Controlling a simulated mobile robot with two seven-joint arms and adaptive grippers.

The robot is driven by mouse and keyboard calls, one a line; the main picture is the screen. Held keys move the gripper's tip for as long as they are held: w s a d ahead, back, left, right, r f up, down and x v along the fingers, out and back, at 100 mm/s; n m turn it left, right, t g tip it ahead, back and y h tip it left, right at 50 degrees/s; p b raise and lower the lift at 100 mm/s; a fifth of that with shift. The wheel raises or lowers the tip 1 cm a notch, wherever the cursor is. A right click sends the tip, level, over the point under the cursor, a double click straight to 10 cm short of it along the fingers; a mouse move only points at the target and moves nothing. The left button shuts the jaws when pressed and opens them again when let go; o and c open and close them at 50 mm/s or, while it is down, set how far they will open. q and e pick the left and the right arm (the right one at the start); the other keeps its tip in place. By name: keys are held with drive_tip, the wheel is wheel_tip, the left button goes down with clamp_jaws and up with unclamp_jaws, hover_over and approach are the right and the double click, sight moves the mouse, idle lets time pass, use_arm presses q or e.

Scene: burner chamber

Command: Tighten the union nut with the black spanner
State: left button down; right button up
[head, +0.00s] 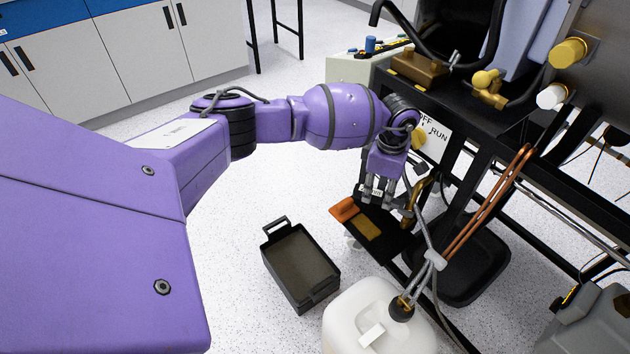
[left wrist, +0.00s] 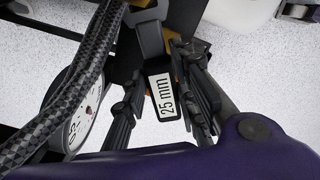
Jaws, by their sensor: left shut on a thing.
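My left gripper (head: 377,195) reaches down in front of the black bench frame. It is shut on a dark handle with a white "25 mm" label, which I take for the black spanner (left wrist: 164,98). The handle lies between the two fingers in the left wrist view and runs away from the camera. The spanner's jaw cannot be made out clearly. A brass-coloured fitting (head: 416,194) stands just right of the fingers in the head view. I cannot tell whether it is the union nut or whether the spanner touches it. My right gripper is not in view.
A braided hose (left wrist: 84,72) and a round gauge (left wrist: 80,118) are close at the left of the wrist view. Copper pipes (head: 490,205) run right of the gripper. A white canister (head: 350,325) and a black bin (head: 317,296) stand below. Floor is clear at the left.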

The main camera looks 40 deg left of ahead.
sight(362, 186)
use_arm(q)
drive_tip(key=shift+w+m+b, duration=0.4)
drive_tip(key=shift+s+r+n+p, duration=0.2)
drive_tip(key=shift+n+p, duration=0.1)
drive_tip(key=shift+p, duration=0.15)
drive_tip(key=shift+f, duration=0.15)
drive_tip(key=shift+a, duration=0.15)
drive_tip(key=shift+s+a+p, duration=0.1)
drive_tip(key=shift+s+a, duration=0.2)
drive_tip(key=shift+a, duration=0.45)
drive_tip(key=shift+s+a+p, duration=0.1)
drive_tip(key=shift+s+a, duration=0.15)
drive_tip(key=shift+a, duration=0.5)
drive_tip(key=shift+s+a+p, duration=0.1)
drive_tip(key=shift+s+a, duration=0.2)
drive_tip(key=shift+a, duration=0.45)
drive_tip(key=shift+r+p, duration=1.55)
drive_tip(key=shift+r, duration=1.05)
